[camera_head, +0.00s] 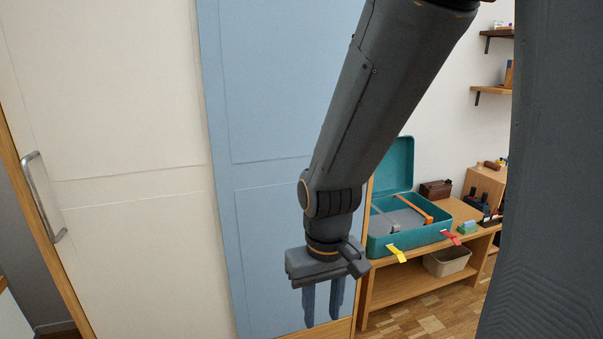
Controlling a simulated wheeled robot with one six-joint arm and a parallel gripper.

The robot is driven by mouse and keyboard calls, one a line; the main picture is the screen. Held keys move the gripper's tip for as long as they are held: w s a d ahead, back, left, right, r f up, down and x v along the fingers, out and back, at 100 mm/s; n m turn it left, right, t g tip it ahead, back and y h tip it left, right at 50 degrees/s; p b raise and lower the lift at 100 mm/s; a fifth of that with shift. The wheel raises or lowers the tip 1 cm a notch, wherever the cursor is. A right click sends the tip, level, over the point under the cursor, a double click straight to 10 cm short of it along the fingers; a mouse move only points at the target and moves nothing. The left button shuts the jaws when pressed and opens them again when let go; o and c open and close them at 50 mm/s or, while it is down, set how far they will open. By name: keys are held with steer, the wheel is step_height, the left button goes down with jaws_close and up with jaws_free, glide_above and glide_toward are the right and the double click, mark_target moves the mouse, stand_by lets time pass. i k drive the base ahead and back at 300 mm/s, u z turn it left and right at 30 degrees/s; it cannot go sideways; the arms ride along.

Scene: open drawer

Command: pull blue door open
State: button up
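The blue door (268,115) is a tall panelled slab in the middle of the head view, beside a white door panel (120,120) on its left. No handle shows on the visible part of the blue door; my arm hides some of its right side. My gripper (322,322) points downward in front of the lower right part of the blue door. Its two fingers are a little apart, with nothing seen between them. Whether the fingers touch the door cannot be told.
The white panel has a metal handle (45,197) at its left edge. To the right stands a wooden bench (410,285) with an open teal case (408,238) on it and a bin (447,262) below. Wooden floor (425,322) shows at the lower right.

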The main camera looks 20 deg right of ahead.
mark_target(271, 69)
steer(key=k, duration=0.6)
steer(key=z, duration=0.55)
steer(key=i, duration=1.1)
steer(key=u, duration=0.45)
